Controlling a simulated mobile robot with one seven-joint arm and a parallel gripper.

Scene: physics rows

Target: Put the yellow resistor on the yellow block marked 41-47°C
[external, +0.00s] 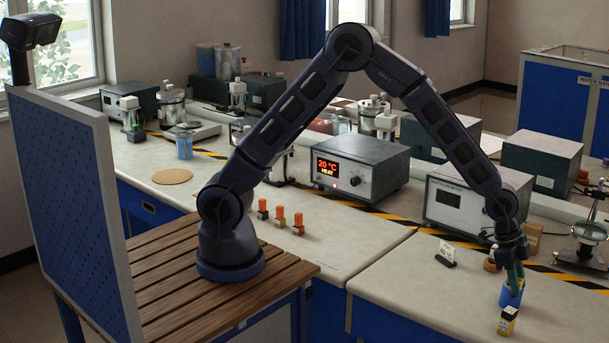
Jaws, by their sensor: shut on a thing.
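My gripper (516,278) points down at the right front of the bench, its greenish fingers at the mouth of a small blue cup-like thing (509,297). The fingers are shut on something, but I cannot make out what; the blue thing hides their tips. I cannot see a yellow resistor clearly. A small yellow block (508,319) with a pale and dark marked face stands just in front of the blue thing, near the bench's front edge. Its marking is too small to read.
The flowmeter box (470,204) is behind. A heater (358,166) reads 20 °C. Several orange-topped blocks (280,215) stand left. The bench between is mostly clear.

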